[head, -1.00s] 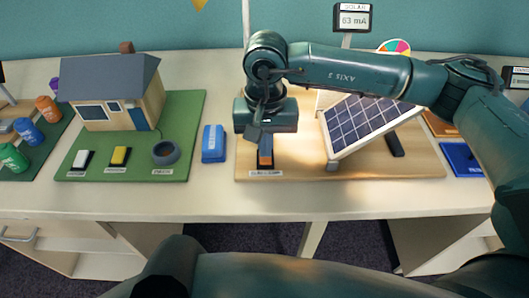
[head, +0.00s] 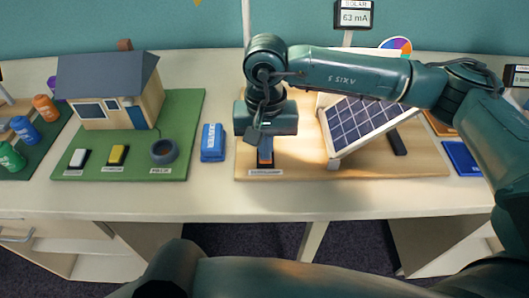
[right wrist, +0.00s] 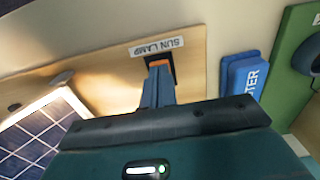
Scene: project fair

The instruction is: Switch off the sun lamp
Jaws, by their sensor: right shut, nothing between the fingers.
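The sun lamp switch (head: 265,157), an orange rocker in a dark housing, sits near the front left of the wooden board (head: 230,297). Its label reads "SUN LAMP" in the right wrist view (right wrist: 157,46). My right gripper (head: 257,140) is shut and empty, pointing down with its fingertips over or at the switch. In the right wrist view the shut fingers (right wrist: 158,85) reach the orange rocker and partly cover it; I cannot tell whether they touch. The board is brightly lit around a tilted solar panel (head: 358,128), and the meter (head: 354,17) behind it reads 63 mA. The lamp head is not clearly visible. My left gripper is not in view.
A blue box (head: 213,143) lies just left of the board. Further left, a model house (head: 108,92) stands on a green board (head: 190,120) with several switches. A blue pad (head: 461,157) lies to the right. The table's front strip is clear.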

